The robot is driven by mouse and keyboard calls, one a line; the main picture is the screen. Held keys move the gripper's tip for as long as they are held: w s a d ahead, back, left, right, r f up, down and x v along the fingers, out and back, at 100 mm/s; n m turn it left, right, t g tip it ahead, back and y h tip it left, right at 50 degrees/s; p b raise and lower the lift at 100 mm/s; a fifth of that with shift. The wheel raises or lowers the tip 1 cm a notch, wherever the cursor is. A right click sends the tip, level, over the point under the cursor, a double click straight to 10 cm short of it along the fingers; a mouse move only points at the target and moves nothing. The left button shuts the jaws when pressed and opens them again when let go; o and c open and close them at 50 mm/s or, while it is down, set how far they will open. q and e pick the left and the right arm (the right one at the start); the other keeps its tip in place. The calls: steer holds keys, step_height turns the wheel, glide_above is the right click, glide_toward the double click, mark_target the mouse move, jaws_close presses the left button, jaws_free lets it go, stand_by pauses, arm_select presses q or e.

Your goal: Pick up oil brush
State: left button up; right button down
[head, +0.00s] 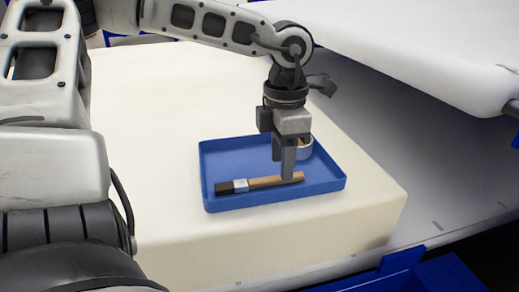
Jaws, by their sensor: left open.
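The oil brush (258,183) lies flat in a shallow blue tray (225,203). Its dark bristle end points left, a silvery band comes after it, and the wooden handle runs right. My left gripper (285,174) points straight down over the right part of the handle. Its fingers are open and hide a bit of the handle. I cannot tell whether they touch it. My right gripper is not in view.
A roll of tape (305,147) sits in the tray's back right corner, close behind the gripper. The tray rests on a thick cream foam block (150,200). A white foam slab (440,55) is at the upper right. The foam left of the tray is clear.

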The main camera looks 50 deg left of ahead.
arm_select(q)
steer(key=shift+f, duration=1.35)
jaws_close()
steer(key=shift+r, duration=0.1)
